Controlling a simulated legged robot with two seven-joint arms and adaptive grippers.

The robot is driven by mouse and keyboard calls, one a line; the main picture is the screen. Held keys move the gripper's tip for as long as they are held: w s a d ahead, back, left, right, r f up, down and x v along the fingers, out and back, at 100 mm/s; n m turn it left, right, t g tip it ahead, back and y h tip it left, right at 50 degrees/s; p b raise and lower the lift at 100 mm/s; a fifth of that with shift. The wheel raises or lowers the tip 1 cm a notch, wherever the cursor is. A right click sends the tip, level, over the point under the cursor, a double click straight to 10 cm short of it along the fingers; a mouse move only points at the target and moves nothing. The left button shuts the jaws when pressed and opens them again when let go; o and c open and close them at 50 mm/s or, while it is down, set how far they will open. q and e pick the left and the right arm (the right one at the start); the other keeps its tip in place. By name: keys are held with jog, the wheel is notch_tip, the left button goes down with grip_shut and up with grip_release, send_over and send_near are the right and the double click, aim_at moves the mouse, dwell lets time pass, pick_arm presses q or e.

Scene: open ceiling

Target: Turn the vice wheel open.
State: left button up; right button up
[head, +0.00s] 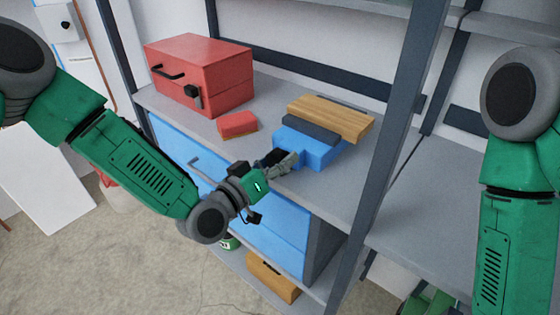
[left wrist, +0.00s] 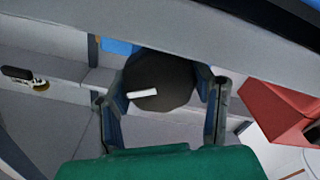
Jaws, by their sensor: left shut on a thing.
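The blue vice (head: 318,152) sits on the grey shelf top, with a wooden block (head: 330,117) and a dark bar on its upper side. Its wheel (head: 271,157) shows as a dark patch at the vice's front left, mostly hidden by my left gripper (head: 280,163). In the left wrist view the wheel (left wrist: 160,84) is a dark round disc with a white mark. The left gripper's fingers stand on either side of the disc, shut on it. My right arm shows at the right edge; its gripper is out of view.
A red toolbox (head: 200,72) and a small red box (head: 238,124) stand on the shelf left of the vice. A blue drawer front (head: 265,225) lies below. A dark shelf upright (head: 392,130) rises right of the vice. The shelf beyond it is bare.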

pick_arm(q)
jog(key=shift+a+n, duration=0.1)
jog(key=shift+n, duration=0.4)
jog(key=shift+w, duration=0.1)
jog(key=o, duration=1.2)
jog(key=shift+c, duration=0.2)
jog(key=shift+a, duration=0.1)
jog(key=v, duration=1.2)
jog(key=shift+f, duration=0.1)
